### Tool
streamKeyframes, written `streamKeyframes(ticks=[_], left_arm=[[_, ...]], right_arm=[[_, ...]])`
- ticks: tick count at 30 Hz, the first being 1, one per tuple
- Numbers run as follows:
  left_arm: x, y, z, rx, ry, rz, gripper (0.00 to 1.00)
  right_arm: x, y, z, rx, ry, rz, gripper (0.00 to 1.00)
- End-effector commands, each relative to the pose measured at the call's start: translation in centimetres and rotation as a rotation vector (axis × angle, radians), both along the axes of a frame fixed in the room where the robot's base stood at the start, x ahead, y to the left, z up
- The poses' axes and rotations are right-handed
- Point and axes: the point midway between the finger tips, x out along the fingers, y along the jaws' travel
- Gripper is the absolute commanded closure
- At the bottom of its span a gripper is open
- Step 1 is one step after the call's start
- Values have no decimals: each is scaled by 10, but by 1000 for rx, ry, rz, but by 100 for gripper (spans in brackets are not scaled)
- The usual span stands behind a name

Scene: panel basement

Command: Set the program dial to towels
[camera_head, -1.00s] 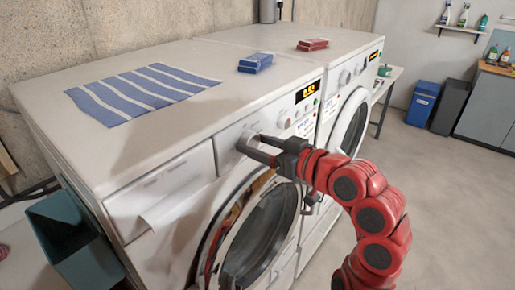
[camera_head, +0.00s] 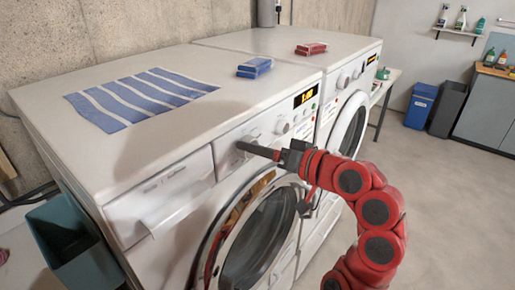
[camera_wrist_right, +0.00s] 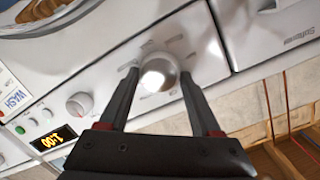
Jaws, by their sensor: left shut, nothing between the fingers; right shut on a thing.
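The program dial (camera_wrist_right: 158,72) is a round silver-white knob on the left washer's front panel, with small printed marks around it. In the head view it is mostly hidden by my right gripper (camera_head: 243,147). In the right wrist view my right gripper (camera_wrist_right: 158,85) has its two dark fingers on either side of the dial, shut on it. The printed labels are too blurred to read. The washer's display (camera_wrist_right: 52,139) reads 1:00.
The detergent drawer (camera_head: 160,190) is left of the dial. The round door (camera_head: 255,235) is below. A striped cloth (camera_head: 140,97) and blue box (camera_head: 254,67) lie on top.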

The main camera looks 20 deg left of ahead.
Motion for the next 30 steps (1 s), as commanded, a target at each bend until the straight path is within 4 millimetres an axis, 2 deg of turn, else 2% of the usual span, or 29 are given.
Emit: streamKeyframes(ticks=[9, 10, 15, 26, 30], left_arm=[[0, 0, 0, 0, 0, 0, 100], [0, 0, 0, 0, 0, 0, 100], [0, 0, 0, 0, 0, 0, 100], [0, 0, 0, 0, 0, 0, 100], [0, 0, -3, 0, 0, 0, 100]], right_arm=[[0, 0, -2, -3, 3, 0, 91], [0, 0, -2, -3, 3, 0, 33], [0, 0, -1, -2, 2, 0, 5], [0, 0, 0, -1, 0, 0, 5], [-1, -6, 0, 1, 0, -2, 5]])
